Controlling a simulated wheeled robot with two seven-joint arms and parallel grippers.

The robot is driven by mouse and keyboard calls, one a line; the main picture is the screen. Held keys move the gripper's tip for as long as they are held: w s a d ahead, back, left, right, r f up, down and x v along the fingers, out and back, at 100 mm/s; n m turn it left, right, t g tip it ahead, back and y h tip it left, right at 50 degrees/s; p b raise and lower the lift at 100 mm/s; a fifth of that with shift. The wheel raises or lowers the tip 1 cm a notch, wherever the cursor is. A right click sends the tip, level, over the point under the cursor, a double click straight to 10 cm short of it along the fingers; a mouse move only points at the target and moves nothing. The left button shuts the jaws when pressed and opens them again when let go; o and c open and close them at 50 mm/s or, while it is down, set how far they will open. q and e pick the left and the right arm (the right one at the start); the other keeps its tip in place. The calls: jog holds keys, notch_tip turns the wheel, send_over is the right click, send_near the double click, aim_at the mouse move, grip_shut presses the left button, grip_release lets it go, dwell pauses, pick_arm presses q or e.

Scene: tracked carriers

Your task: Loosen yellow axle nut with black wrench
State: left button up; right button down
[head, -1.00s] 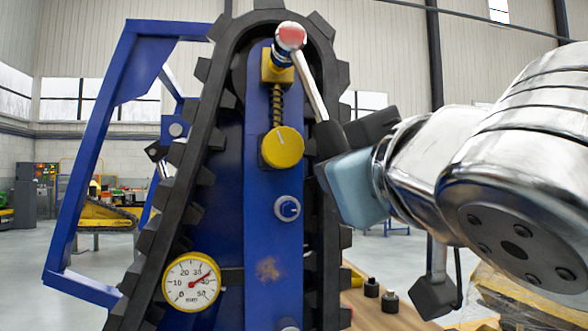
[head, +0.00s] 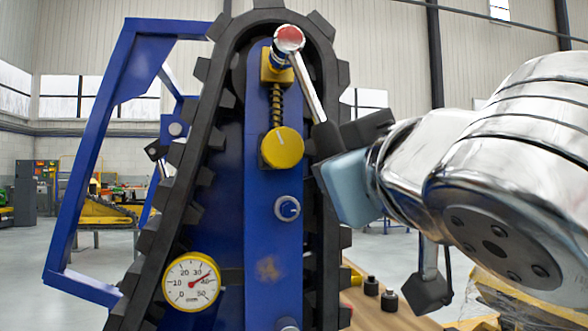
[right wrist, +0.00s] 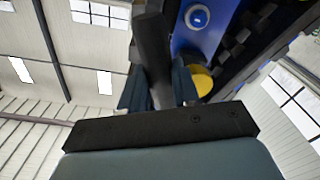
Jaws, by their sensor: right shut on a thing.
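My right gripper (head: 333,148) is shut on the black handle, right of the beam. In the right wrist view the handle (right wrist: 153,50) stands between the two fingers (right wrist: 158,92). My left gripper is not in view.
A yellow round knob (head: 282,148) sits below a spring on the blue beam (head: 264,215), close left of my gripper. Black track (head: 150,235) wraps the beam. Small black parts (head: 371,287) stand on a wooden surface.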

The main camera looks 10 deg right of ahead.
jog(key=shift+w+r, duration=0.1)
jog(key=shift+w, duration=0.15)
dwell(0.7)
jog(key=shift+p, duration=0.35)
jog(key=shift+w+a, duration=0.1)
jog(key=shift+w, duration=0.05)
dwell(0.5)
jog(key=shift+w, duration=0.3)
jog(key=shift+r, duration=0.15)
jog(key=shift+w+p, duration=0.15)
jog(key=shift+p, duration=0.15)
dwell(0.6)
